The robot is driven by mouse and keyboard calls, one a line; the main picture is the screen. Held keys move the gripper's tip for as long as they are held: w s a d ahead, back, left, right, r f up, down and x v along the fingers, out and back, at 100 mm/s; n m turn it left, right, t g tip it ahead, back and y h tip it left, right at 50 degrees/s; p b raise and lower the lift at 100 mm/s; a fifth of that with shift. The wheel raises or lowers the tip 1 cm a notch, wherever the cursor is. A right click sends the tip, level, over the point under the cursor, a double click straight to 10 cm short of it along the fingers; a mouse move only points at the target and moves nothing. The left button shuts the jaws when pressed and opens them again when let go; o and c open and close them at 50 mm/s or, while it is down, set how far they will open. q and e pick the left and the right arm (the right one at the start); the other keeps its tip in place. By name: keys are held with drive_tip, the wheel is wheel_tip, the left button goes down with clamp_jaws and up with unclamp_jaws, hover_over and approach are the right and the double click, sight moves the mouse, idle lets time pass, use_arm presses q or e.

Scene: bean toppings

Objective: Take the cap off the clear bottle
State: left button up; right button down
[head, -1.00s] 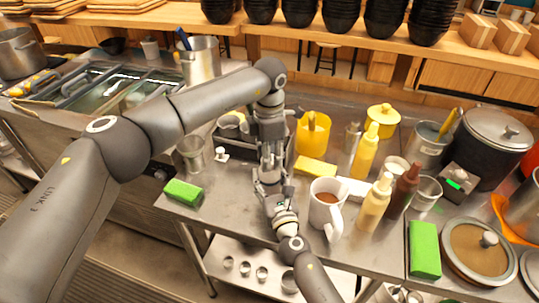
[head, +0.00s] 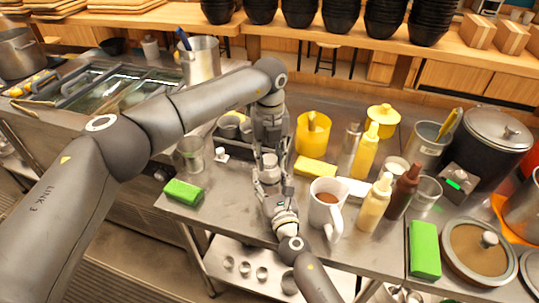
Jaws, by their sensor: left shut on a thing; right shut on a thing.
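The clear bottle (head: 269,174) looks greyish and small in the head view. It stands upright between my two grippers above the near part of the metal table, mostly hidden by fingers. My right gripper (head: 271,184) reaches up from below and is shut around the bottle. My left gripper (head: 269,149) points down from above, right over the bottle's top, and is shut on what appears to be the cap. The cap is hidden by the fingers, and I cannot tell whether it touches the bottle.
A white mug (head: 325,208) stands close on the right, with a yellow sponge (head: 315,167) behind it. Sauce bottles (head: 374,203) stand further right. A green sponge (head: 183,191) and a clear glass (head: 191,154) are on the left. A dark caddy (head: 236,150) is behind.

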sight(270, 159)
use_arm(q)
drive_tip(key=n, duration=0.6)
use_arm(e)
drive_tip(key=shift+f, duration=0.1)
use_arm(q)
drive_tip(key=n, duration=0.5)
drive_tip(key=shift+n, duration=0.4)
drive_tip(key=shift+d+r, duration=0.1)
drive_tip(key=shift+r, duration=0.05)
drive_tip(key=shift+r, duration=0.95)
drive_tip(key=shift+r, duration=2)
use_arm(e)
drive_tip(key=c, duration=0.5)
unclamp_jaws()
